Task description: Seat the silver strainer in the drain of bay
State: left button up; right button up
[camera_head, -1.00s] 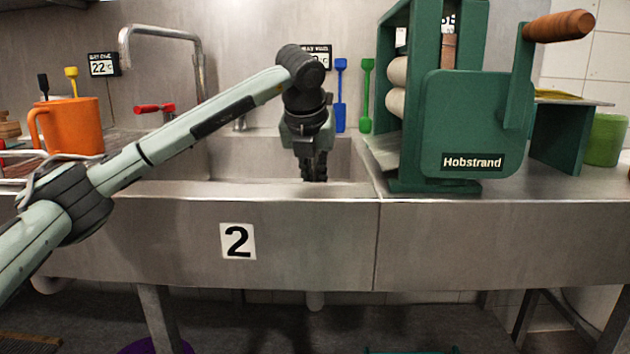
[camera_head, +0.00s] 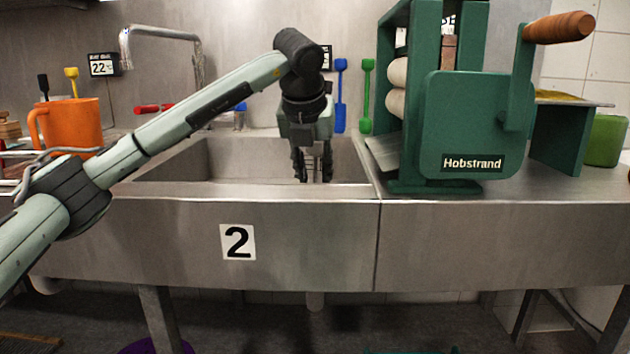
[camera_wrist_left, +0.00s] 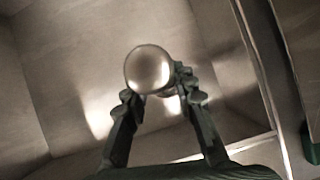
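The silver strainer shows in the left wrist view as a shiny round knob (camera_wrist_left: 148,68) at my fingertips. Its lower part is hidden. My left gripper (camera_head: 313,178) points down into the sink of bay 2 (camera_head: 190,160). In the left wrist view, the left gripper's fingers (camera_wrist_left: 154,86) lean in on both sides of the knob and appear to hold it. In the head view the front rim hides the sink floor and whatever is at the fingertips. The drain is not visible in either view. My right gripper is out of view.
A green Hobstrand roller press (camera_head: 470,125) stands close to the right of the sink. A tap (camera_head: 165,35) rises behind the sink. An orange jug (camera_head: 75,122) is at the left. Blue (camera_head: 341,95) and green (camera_head: 366,95) paddles hang behind.

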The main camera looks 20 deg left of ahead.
pick_arm(q)
jog(key=v, duration=0.9)
jog(key=shift+s+r, duration=0.2)
jog(key=shift+r, duration=0.15)
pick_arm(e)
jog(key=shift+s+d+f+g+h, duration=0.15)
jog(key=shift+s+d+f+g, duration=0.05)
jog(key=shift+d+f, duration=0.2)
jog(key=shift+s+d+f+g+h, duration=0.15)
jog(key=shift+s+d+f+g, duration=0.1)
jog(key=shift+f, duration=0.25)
